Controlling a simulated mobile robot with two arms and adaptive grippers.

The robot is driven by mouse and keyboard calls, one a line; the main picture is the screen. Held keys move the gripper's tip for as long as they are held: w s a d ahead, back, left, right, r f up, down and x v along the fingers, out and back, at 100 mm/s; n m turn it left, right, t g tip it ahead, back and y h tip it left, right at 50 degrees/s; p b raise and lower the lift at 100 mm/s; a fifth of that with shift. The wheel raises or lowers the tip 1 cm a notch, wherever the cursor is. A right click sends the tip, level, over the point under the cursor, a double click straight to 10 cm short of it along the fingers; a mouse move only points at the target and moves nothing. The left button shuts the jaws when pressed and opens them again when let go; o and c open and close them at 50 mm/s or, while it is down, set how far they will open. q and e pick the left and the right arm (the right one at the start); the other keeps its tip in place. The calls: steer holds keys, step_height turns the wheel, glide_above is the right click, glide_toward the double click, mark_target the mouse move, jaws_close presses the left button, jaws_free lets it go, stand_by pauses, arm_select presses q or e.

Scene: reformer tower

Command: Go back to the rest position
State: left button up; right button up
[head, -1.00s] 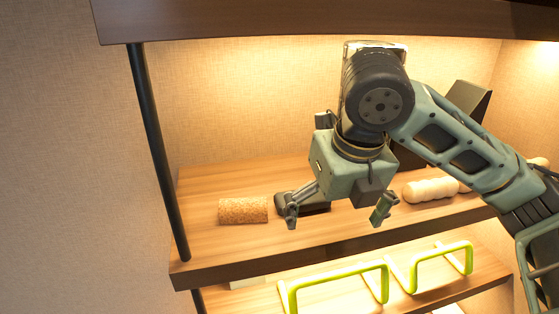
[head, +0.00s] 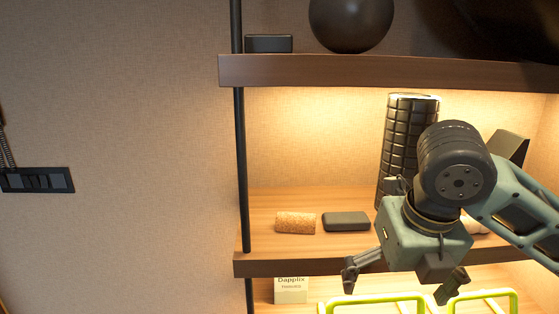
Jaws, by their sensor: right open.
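My right gripper (head: 405,287) is open and empty, with its fingers pointing down. It hangs in front of the edge of the middle wooden shelf (head: 300,263), at the lower right of the head view. On that shelf, left of the gripper, lie a cork roller (head: 295,223) and a dark grey block (head: 346,221), both apart from the gripper. My left gripper is not in view.
A black foam roller (head: 408,125) stands upright behind my right arm. A pale object behind the arm is mostly hidden. Lime-green handles (head: 372,300) and a small white box (head: 291,290) are below. A dark ball (head: 350,22) sits on the upper shelf (head: 300,70).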

steer(key=s+a+f+m+y, duration=0.2)
steer(key=a+f+m, duration=0.3)
steer(key=f+m, duration=0.55)
steer(key=s+a+f+m+y, duration=0.2)
steer(key=a+f+m, duration=0.4)
steer(key=f, duration=0.7)
steer(key=s+d+f+m+h, duration=0.4)
steer(key=s+d+f+m, duration=0.95)
steer(key=m, duration=0.45)
steer(key=s+f+g+b, duration=0.1)
steer(key=s+f+b, duration=0.15)
steer(key=f, duration=1.35)
steer(key=s+f+b, duration=0.1)
steer(key=f+b, duration=0.2)
steer(key=f, duration=1.3)
arm_select(q)
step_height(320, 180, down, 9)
steer(key=b, duration=0.3)
arm_select(e)
steer(key=s+d+f+g, duration=0.1)
steer(key=s+d+f, duration=0.2)
steer(key=s+f, duration=1.2)
step_height(320, 180, down, 4)
steer(key=shift+s+d+r+n, duration=0.2)
steer(key=shift+s+r+n, duration=0.05)
steer(key=shift+s+n, duration=0.15)
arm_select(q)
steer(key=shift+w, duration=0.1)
